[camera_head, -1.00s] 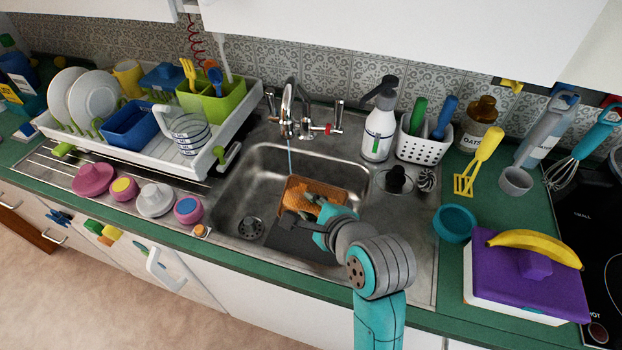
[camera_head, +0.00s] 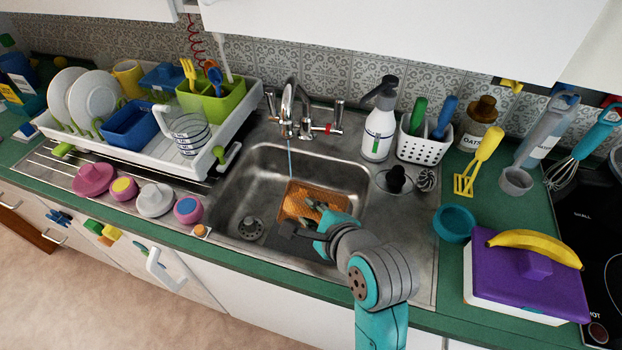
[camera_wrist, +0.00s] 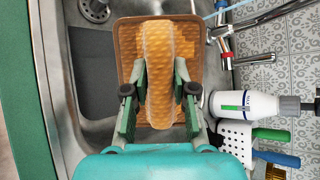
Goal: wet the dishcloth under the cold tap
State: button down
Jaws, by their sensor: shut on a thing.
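My gripper (camera_wrist: 160,95) is shut on the orange, waffle-textured dishcloth, which bulges up between its two fingers in the wrist view (camera_wrist: 159,62). In the head view, my gripper (camera_head: 312,218) is low over the sink basin (camera_head: 240,195). Below the cloth is a brown rectangular tray-like thing (camera_wrist: 126,40); cloth and tray are hard to tell apart in the head view. The chrome tap (camera_head: 288,105) stands behind the basin, and a thin bluish water stream (camera_head: 290,160) runs from its spout. The stream falls near the tray's back left corner; I cannot tell whether it touches the cloth.
A dish rack (camera_head: 160,150) stands left of the sink. A soap bottle (camera_head: 380,120), a white utensil holder (camera_head: 420,147) and a black plug (camera_head: 398,180) are to the right. A teal bowl (camera_head: 454,223) and a purple-lidded box (camera_head: 525,280) sit on the right counter. The basin's left side is free.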

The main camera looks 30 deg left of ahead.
aim_at(300, 214)
dwell(0.6)
jog(key=shift+s+d+r, duration=0.75)
jog(key=shift+s+r, duration=0.25)
jog(key=shift+s, duration=0.05)
jog(key=shift+s+d+r, duration=0.7)
jog(key=shift+s+r, duration=0.3)
jog(key=shift+s, duration=0.1)
